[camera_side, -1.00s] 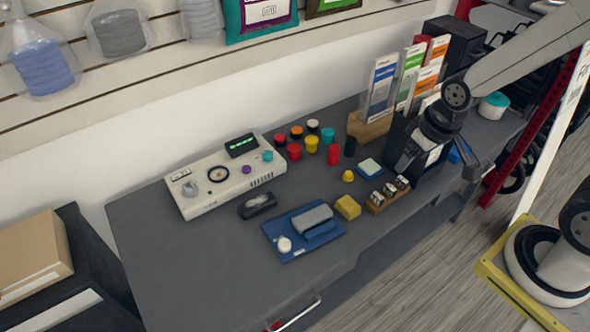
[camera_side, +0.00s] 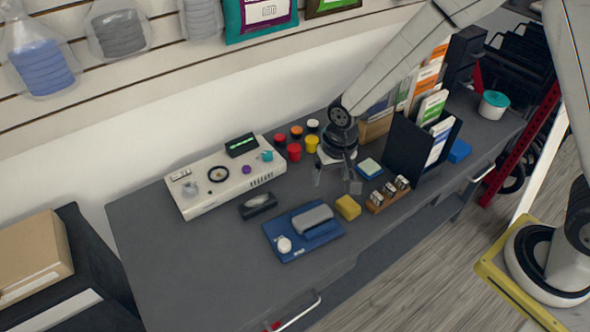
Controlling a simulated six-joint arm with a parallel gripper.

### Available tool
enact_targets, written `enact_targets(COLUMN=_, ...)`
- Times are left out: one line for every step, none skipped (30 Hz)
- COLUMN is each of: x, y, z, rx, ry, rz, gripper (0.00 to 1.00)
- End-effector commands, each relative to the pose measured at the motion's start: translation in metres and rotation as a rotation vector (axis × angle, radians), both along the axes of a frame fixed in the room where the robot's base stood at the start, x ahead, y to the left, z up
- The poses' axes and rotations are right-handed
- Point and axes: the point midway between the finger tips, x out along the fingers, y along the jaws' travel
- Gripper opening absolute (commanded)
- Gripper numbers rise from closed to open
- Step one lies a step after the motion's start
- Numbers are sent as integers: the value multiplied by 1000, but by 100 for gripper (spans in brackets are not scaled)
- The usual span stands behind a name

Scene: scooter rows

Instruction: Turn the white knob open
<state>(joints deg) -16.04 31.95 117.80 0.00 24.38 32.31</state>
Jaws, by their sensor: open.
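A round white knob (camera_side: 284,245) sits on the front left part of a blue plate (camera_side: 296,256) on the grey table. A grey block (camera_side: 312,219) lies on the same plate behind the knob. My gripper (camera_side: 337,180) is open, pointing down over the table behind and to the right of the plate, apart from the knob. Its fingers look thin and partly see-through, and I see nothing between them. The white knob is in full view.
A white console (camera_side: 225,180) with purple and teal knobs stands at the back left. A black item (camera_side: 258,205), a yellow block (camera_side: 348,207) and a wooden block (camera_side: 388,193) lie nearby. Several coloured jars stand behind my gripper. The front left of the table is clear.

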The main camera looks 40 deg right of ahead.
Motion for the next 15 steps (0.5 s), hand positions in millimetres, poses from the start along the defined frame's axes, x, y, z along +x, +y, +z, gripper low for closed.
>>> enact_targets(x=4, y=11, z=-10, rx=-1, ry=12, rz=-12, gripper=84)
enact_targets(x=6, y=17, z=-15, rx=0, ry=17, rz=-25, gripper=84)
enact_targets(x=9, y=24, z=-23, rx=0, ry=25, rz=-39, gripper=84)
enact_targets(x=11, y=30, z=-28, rx=0, ry=31, rz=-51, gripper=84)
enact_targets(x=13, y=36, z=-33, rx=0, ry=36, rz=-62, gripper=84)
enact_targets(x=15, y=44, z=-41, rx=0, ry=43, rz=-77, gripper=84)
enact_targets(x=16, y=49, z=-47, rx=-1, ry=49, rz=-89, gripper=84)
enact_targets(x=17, y=55, z=-53, rx=-2, ry=55, rz=-101, gripper=84)
enact_targets(x=18, y=63, z=-61, rx=-4, ry=62, rz=-117, gripper=84)
enact_targets(x=19, y=69, z=-67, rx=-4, ry=66, rz=-128, gripper=84)
enact_targets(x=19, y=74, z=-73, rx=-5, ry=71, rz=-138, gripper=84)
enact_targets(x=20, y=81, z=-80, rx=-7, ry=76, rz=-153, gripper=84)
enact_targets(x=20, y=86, z=-85, rx=-8, ry=81, rz=-164, gripper=84)
enact_targets(x=20, y=90, z=-90, rx=-10, ry=84, rz=-173, gripper=84)
enact_targets(x=20, y=96, z=-96, rx=-12, ry=89, rz=-185, gripper=84)
